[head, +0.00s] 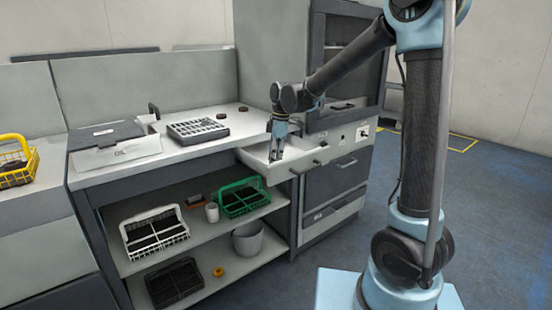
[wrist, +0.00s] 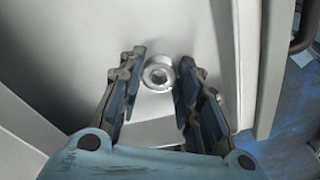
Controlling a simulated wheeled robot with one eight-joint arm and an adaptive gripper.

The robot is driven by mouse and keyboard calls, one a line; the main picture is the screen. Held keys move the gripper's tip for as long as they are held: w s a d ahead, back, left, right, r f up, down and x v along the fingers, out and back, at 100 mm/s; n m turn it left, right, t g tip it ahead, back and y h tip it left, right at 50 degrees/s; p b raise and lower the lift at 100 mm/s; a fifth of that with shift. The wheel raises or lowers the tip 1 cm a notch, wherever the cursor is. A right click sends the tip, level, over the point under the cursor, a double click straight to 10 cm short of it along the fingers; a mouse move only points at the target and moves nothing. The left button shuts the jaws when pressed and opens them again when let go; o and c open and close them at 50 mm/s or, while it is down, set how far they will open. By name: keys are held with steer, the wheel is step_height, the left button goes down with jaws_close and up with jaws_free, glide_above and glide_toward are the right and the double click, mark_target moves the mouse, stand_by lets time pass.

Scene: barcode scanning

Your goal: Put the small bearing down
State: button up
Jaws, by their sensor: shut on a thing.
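The small bearing (wrist: 158,74) is a grey metal ring with a dark centre. In the wrist view it sits between the fingertips of my gripper (wrist: 160,75), which is shut on it. In the head view my gripper (head: 276,157) points down into the open light-coloured drawer (head: 305,159) under the right end of the counter. The bearing cannot be made out in the head view. The pale drawer surface (wrist: 165,30) shows behind the bearing in the wrist view; whether the bearing touches it I cannot tell.
On the counter (head: 190,148) stand a grey box (head: 115,152), a slotted tray (head: 197,130) and dark round pieces (head: 221,115). Shelves below hold a green basket (head: 243,198), a white basket (head: 154,238) and a grey bucket (head: 248,240). The floor at right is clear.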

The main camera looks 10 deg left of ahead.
steer(key=shift+f, duration=0.1)
steer(key=o, duration=1.1)
steer(key=r, duration=0.4)
steer(key=d+r, duration=0.1)
steer(key=r, duration=0.7)
steer(key=shift+w+d+r, duration=0.1)
steer(key=shift+w+d, duration=0.1)
steer(key=shift+d, duration=0.1)
steer(key=s+d+f+m, duration=0.1)
steer(key=s+d+m, duration=0.2)
steer(key=d, duration=0.5)
steer(key=s+d+f+m+t, duration=0.1)
steer(key=s+d+m, duration=0.25)
steer(key=d, duration=0.45)
steer(key=s+d+f+m, duration=0.2)
steer(key=d+m, duration=0.2)
steer(key=d, duration=0.4)
steer(key=s+d+f+m, duration=0.3)
steer(key=s+d+f, duration=0.1)
steer(key=s, duration=0.1)
steer(key=s+d+f+m+t+h, duration=0.1)
steer(key=s+d+f+m, duration=0.3)
steer(key=s+d+f, duration=0.1)
steer(key=s+d+f+m, duration=0.3)
steer(key=s+d+f, duration=0.2)
steer(key=shift+d+m+t, duration=0.1)
steer(key=shift+m+t, duration=0.15)
steer(key=shift+t, duration=0.05)
